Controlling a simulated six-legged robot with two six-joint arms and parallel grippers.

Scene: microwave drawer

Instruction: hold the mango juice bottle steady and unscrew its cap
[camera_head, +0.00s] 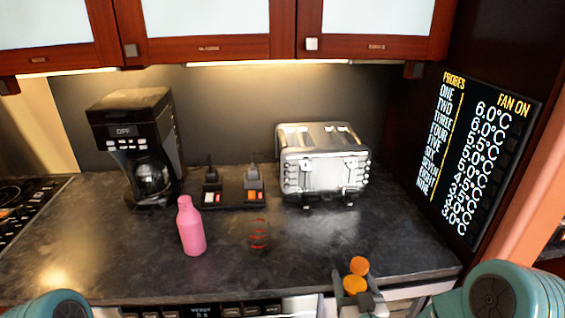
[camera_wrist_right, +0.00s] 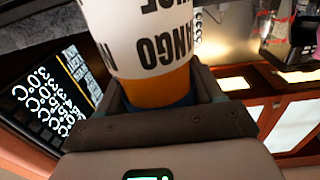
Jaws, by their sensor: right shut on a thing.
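The mango juice bottle (camera_wrist_right: 150,45) has a white label with "MANGO" lettering and an orange band. It fills the upper middle of the right wrist view. My right gripper (camera_wrist_right: 158,92) is shut on it, with one finger on each side. In the head view, two orange round parts of the bottle (camera_head: 355,284) show at the lower right, between the fingers of my right gripper (camera_head: 358,295), in front of the counter edge. I cannot tell from these which part is the cap. My left gripper is out of view.
A pink bottle (camera_head: 191,230) and a glass with red bands (camera_head: 259,234) stand on the dark counter (camera_head: 300,250). A coffee maker (camera_head: 130,140), sockets (camera_head: 233,190) and a toaster (camera_head: 322,165) are behind. The counter's front middle is clear. A temperature panel (camera_head: 475,150) hangs at right.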

